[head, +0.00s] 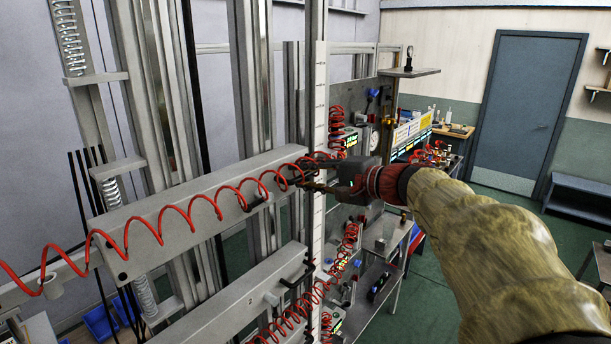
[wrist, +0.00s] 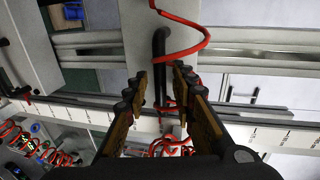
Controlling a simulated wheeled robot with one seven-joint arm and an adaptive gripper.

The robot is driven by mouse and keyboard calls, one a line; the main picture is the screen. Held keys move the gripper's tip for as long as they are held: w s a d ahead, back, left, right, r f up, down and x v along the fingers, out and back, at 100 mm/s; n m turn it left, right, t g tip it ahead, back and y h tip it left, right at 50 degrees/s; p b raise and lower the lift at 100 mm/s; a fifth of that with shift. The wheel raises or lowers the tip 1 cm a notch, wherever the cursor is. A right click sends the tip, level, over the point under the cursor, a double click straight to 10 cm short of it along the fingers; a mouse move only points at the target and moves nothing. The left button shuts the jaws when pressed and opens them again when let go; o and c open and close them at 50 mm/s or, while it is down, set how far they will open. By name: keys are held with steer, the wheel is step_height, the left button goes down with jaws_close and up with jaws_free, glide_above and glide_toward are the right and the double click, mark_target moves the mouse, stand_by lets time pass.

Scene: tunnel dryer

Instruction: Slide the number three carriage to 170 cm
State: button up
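A long grey carriage beam (head: 165,225) spans the upper middle of the head view, with a red coiled cable (head: 170,212) along its front. I see no number on it; the beam below (head: 240,290) bears a "2". My gripper (head: 298,176) is at the upper beam's right end, beside the white vertical scale (head: 319,110). In the wrist view my gripper (wrist: 160,78) is open, its fingertips on either side of a black bar handle (wrist: 159,48), with gaps seeming to show. The scale (wrist: 265,135) also crosses that view; its figures are too small to read.
Metal uprights (head: 255,75) and springs (head: 72,40) stand behind the beams. Loose loops of red cable lie near my gripper. A bench with instruments (head: 375,240) stands behind the scale. Green floor (head: 440,290) is free beyond my arm, towards a blue door (head: 515,110).

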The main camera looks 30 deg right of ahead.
steer(key=shift+c, duration=1.2)
steer(key=c, duration=0.4)
jaws_close()
steer(key=shift+r, duration=0.1)
